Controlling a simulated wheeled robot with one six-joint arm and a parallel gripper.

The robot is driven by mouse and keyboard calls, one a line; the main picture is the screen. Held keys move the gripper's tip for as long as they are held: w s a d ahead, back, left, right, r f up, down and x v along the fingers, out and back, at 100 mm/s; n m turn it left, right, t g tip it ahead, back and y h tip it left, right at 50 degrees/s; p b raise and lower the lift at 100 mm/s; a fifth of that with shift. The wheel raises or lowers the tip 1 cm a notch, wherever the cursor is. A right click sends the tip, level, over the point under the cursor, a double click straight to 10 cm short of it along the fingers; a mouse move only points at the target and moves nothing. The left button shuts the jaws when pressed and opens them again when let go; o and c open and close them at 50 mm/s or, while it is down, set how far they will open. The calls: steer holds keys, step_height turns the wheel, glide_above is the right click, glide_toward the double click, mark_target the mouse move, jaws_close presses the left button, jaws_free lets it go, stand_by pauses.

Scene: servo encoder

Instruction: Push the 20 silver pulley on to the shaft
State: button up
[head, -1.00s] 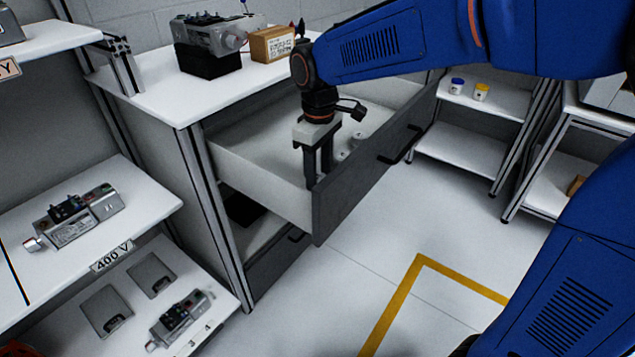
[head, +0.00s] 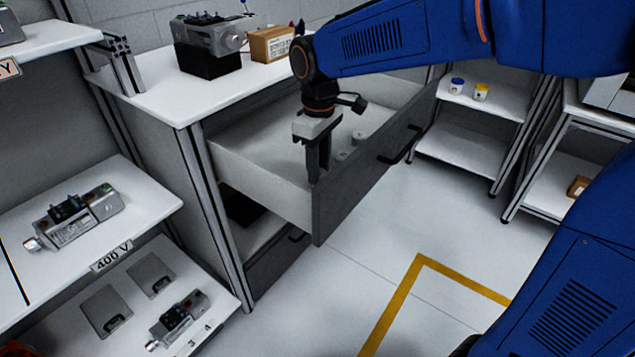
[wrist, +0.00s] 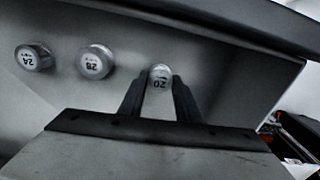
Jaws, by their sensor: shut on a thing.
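The silver pulley marked 20 (wrist: 160,77) is between the two fingers of my gripper (wrist: 158,88) in the wrist view. My gripper is shut on it. In the head view my gripper (head: 318,176) points down into the open drawer, near its front wall, and hides this pulley. The servo motor (head: 207,36) lies on a black block on the white worktop, up and left of my gripper. Its round silver end faces right; I cannot make out the shaft clearly. Two other silver pulleys, marked 28 (wrist: 97,62) and 24 (wrist: 30,58), stand in the drawer.
The drawer front (head: 365,160) and side walls stand close around my gripper. A cardboard box (head: 272,44) stands right beside the motor. Other motors (head: 75,217) lie on the left shelves. The worktop's front (head: 165,95) is clear.

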steer(key=shift+r, duration=2.8)
